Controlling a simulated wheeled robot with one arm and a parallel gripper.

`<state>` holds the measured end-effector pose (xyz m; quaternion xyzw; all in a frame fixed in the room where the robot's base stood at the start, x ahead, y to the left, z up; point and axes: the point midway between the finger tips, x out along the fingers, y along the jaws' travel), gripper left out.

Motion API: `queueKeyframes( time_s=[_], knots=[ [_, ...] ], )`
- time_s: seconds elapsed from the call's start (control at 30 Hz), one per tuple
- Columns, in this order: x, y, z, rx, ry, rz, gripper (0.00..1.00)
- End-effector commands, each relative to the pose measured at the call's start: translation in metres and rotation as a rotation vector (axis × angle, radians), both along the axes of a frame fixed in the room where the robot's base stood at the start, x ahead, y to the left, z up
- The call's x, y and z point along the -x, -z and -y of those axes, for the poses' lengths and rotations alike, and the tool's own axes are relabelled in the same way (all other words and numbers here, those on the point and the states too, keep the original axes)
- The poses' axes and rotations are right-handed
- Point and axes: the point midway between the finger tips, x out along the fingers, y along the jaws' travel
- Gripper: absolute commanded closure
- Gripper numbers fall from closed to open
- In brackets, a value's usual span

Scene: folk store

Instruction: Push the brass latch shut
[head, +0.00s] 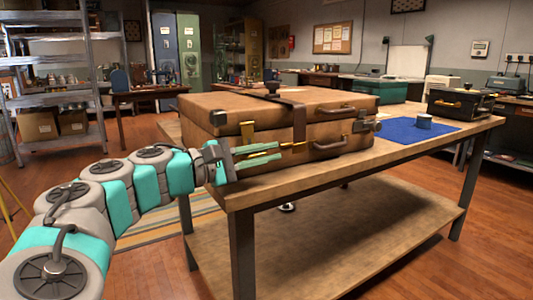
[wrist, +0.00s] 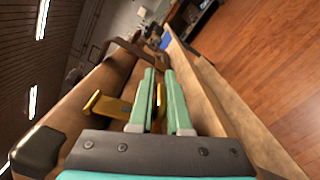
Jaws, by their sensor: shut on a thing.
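A brown leather case (head: 230,125) in two stacked parts, with a strap (head: 299,128) and handles, sits on the wooden table. Brass latch hardware (head: 247,131) shows on its front near the left corner, and brass also shows at my fingertips in the head view. In the wrist view the brass latch (wrist: 105,106) reaches out left of my fingers, with brass also visible between them. My gripper (head: 281,151) lies along the case front with its green fingers close together on the brass. It also shows in the wrist view (wrist: 159,71). The fingers hide part of the latch.
The wooden table (head: 420,150) has a lower shelf. A blue cloth with a small tin (head: 424,121) lies right of the case. A dark toolbox (head: 460,104) stands at the far right end. Metal shelving (head: 65,60) stands back left. The floor in front is open.

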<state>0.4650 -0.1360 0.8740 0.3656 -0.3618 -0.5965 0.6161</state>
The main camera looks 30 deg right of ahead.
Motion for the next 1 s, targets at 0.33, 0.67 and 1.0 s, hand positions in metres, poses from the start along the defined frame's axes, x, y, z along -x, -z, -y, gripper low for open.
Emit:
queueKeyframes(
  time_s=[0.33,0.67,1.0],
  knots=[
    [0.001,0.002,0.000,-0.003,0.003,-0.002,0.56],
    [0.000,0.001,-0.008,-0.002,0.001,-0.001,0.56],
    [0.000,0.001,-0.059,-0.002,-0.006,-0.001,0.56]
  ],
)
